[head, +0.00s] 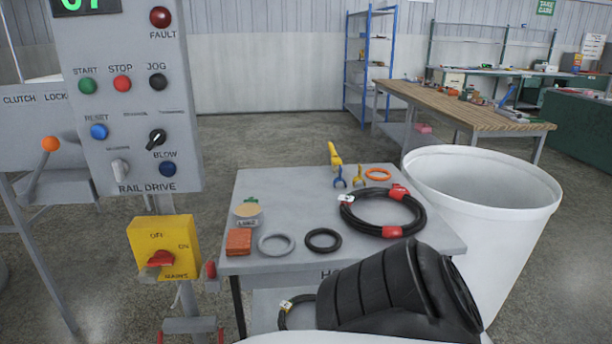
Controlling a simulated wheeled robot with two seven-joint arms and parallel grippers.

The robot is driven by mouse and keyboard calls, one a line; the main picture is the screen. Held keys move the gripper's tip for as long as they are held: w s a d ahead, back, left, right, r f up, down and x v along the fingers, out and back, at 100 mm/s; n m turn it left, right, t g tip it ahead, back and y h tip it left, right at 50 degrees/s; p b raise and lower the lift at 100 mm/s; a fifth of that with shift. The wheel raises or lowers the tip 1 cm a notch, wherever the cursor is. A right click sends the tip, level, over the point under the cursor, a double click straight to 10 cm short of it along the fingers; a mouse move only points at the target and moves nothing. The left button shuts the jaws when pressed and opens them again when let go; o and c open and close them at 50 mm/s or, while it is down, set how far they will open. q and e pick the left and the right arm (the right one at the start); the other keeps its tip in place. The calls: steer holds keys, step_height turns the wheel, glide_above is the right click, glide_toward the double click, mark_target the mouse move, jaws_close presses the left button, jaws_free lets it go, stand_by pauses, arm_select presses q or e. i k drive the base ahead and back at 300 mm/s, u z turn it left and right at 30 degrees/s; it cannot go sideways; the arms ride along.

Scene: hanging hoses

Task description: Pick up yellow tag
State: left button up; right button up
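A small yellow forked piece (360,175), which looks like the yellow tag, lies near the back of the grey table (300,198). A similar blue forked piece (340,178) lies just left of it, and an orange ring (378,174) just right. A larger yellow object (334,155) stands at the table's back edge; I cannot tell what it is. Neither of my grippers shows in the head view.
A black hose coil (384,228) with red parts lies in front of the forked pieces. A grey ring (276,244), black ring (323,239) and red-brown block (239,241) lie at the front left. A white bin (510,240) stands right; a control panel (125,100) stands left.

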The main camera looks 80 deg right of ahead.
mark_target(358, 178)
steer(key=z, duration=2.85)
